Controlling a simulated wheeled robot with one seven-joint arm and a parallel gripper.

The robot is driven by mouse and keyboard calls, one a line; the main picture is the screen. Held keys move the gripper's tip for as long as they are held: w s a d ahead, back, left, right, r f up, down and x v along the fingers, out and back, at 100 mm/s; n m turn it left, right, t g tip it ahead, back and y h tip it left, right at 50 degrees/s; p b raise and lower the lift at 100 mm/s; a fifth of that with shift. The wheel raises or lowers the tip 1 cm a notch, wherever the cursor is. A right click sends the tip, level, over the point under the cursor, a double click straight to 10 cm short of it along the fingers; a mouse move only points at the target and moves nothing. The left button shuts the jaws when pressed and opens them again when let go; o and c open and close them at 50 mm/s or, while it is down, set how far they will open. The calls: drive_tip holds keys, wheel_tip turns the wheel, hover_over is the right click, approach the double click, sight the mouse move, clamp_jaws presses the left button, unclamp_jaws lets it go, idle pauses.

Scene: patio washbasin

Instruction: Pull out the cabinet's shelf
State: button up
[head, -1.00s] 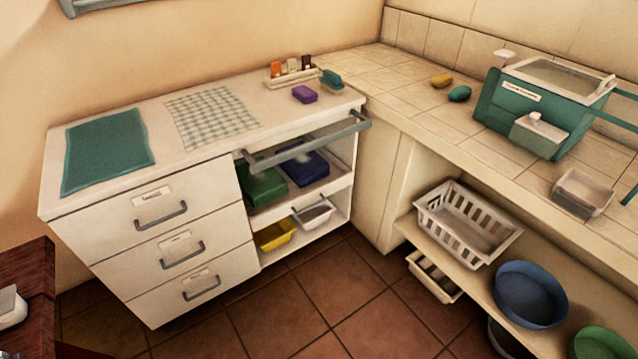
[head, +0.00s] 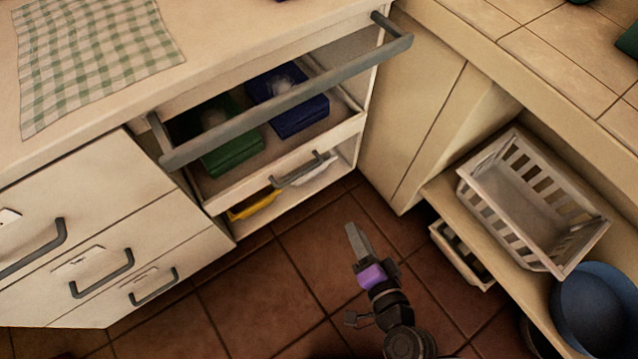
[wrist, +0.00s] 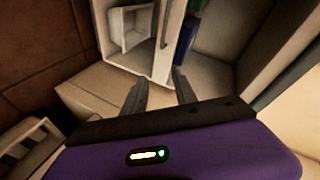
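The cabinet (head: 118,205) is white, with an open bay on its right side. In the bay a white pull-out shelf (head: 338,138) holds a green box (head: 232,152) and a dark blue box (head: 300,118). A small grey handle (head: 302,169) is at the shelf's front. My gripper (head: 356,238) is below and to the right of the shelf in the head view, over the floor and apart from the handle. In the wrist view the gripper's two fingers (wrist: 160,92) are spread with nothing between them. The shelf's front (wrist: 168,45) and handle (wrist: 164,30) lie beyond them.
A thick grey rail (head: 285,98) juts out above the shelf. A yellow bin (head: 253,206) sits below. Drawers with handles are left. At the right, a counter's lower shelf holds a white basket (head: 530,205) and a blue basin (head: 597,305). The tiled floor between is clear.

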drive_tip(key=w+a+f+m+y+b, duration=0.1)
drive_tip(key=w+a+f+y+b, duration=0.1)
drive_tip(key=w+a+f+b, duration=0.45)
drive_tip(key=m+y+b, duration=0.1)
drive_tip(key=y+b, duration=0.1)
drive_tip(key=y, duration=0.1)
approach(304, 171)
drive_tip(key=w+a+f, duration=0.1)
drive_tip(key=w, duration=0.1)
drive_tip(key=shift+b+x, duration=0.7)
drive_tip(key=shift+x, duration=3.25)
drive_tip(key=shift+s, duration=0.1)
drive_tip(key=shift+c, duration=0.4)
clamp_jaws()
drive_tip(key=shift+f, duration=0.1)
